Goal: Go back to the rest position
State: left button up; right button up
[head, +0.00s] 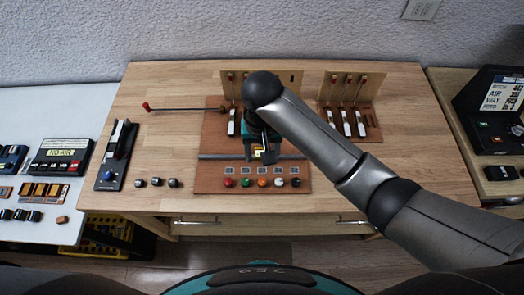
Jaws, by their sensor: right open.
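My right arm comes in from the right and reaches over the wooden table (190,85). My right gripper (262,154) points down over the middle of the brown board (211,178), behind its row of coloured knobs. Its jaws are open. I cannot tell whether the fingertips touch the board or the dark rail (291,156) there. A small yellow-marked part shows at the fingertips, and I see nothing held for sure. My forearm hides part of the board's right side. My left gripper is not in the picture.
Upright wooden panels with metal levers (346,122) stand at the back. A red-tipped rod (180,108) extends left. A blue-knobbed lever box (116,158) and small black cubes (157,182) sit at left.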

dwell(0.4)
jog(key=s+d+r+n+t, duration=0.15)
jog(key=s+d+t, duration=0.25)
jog(key=s+d, duration=1.15)
notch_tip(320, 180, down, 33)
jog(key=s+g+b, duration=0.1)
jog(key=g+b, duration=0.1)
jog(key=b, duration=0.9)
jog(key=s+d+f+b, duration=0.1)
jog(key=s+f+b, duration=0.3)
jog(key=s+f, duration=0.3)
jog(key=s+d+f+g+b, duration=0.1)
jog(key=s+f+b, duration=0.4)
jog(key=f, duration=1)
jog(key=s+d, duration=0.1)
jog(key=s, duration=0.2)
jog(key=shift+s+f+b, duration=0.2)
jog(key=shift+f+b, duration=0.1)
